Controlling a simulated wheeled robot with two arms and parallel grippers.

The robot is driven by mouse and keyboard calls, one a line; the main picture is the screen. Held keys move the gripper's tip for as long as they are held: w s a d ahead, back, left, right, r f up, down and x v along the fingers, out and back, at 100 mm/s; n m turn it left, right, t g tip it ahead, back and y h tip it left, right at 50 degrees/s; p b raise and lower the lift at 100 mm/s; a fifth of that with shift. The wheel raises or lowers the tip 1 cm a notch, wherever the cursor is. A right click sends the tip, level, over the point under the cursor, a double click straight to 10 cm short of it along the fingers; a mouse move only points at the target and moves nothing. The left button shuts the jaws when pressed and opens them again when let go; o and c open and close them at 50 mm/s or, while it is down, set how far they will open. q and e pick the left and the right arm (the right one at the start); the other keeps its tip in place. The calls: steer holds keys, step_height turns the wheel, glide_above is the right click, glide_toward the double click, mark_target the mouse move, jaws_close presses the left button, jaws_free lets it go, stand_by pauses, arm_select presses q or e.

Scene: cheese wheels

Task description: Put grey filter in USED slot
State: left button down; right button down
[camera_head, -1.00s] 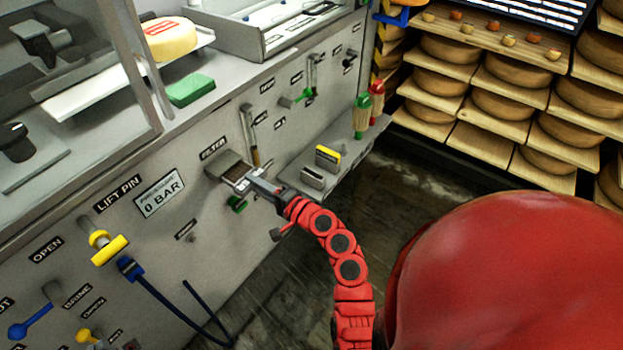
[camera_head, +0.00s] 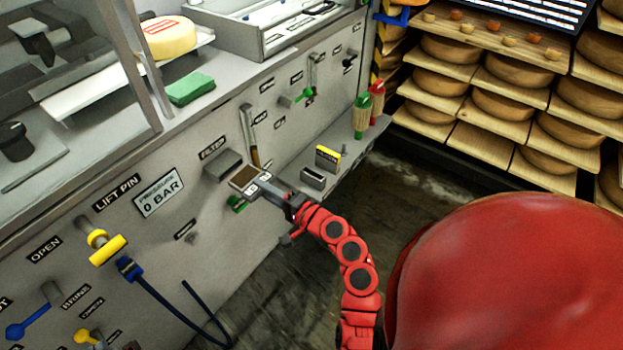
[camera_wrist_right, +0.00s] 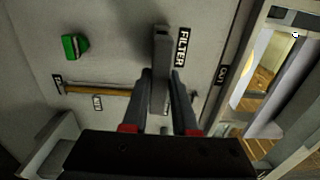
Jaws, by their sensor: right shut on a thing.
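My right gripper (camera_head: 264,186) is shut on the grey filter (camera_head: 243,177), a flat piece with a brownish face. The filter is just out in front of the grey filter housing (camera_head: 222,165), below the FILTER label. In the right wrist view the filter (camera_wrist_right: 160,70) shows edge-on as a slim grey bar between the fingers (camera_wrist_right: 161,82). A grey open-topped holder (camera_head: 313,178) stands on the side shelf to the right of the gripper. A yellow-edged filter (camera_head: 328,157) stands upright just behind it. I cannot read a USED label. My left gripper is not in view.
A lever (camera_head: 250,135) and a green knob (camera_head: 237,203) sit close to the filter on the panel. Red and green bottles (camera_head: 376,102) stand at the shelf's far end. A yellow-handled lift pin (camera_head: 108,249) and blue hose are lower left. Cheese shelves are at the back right.

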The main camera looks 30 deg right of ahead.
steer(key=shift+s, duration=0.15)
steer(key=shift+b+v, duration=0.4)
steer(key=shift+v, duration=1)
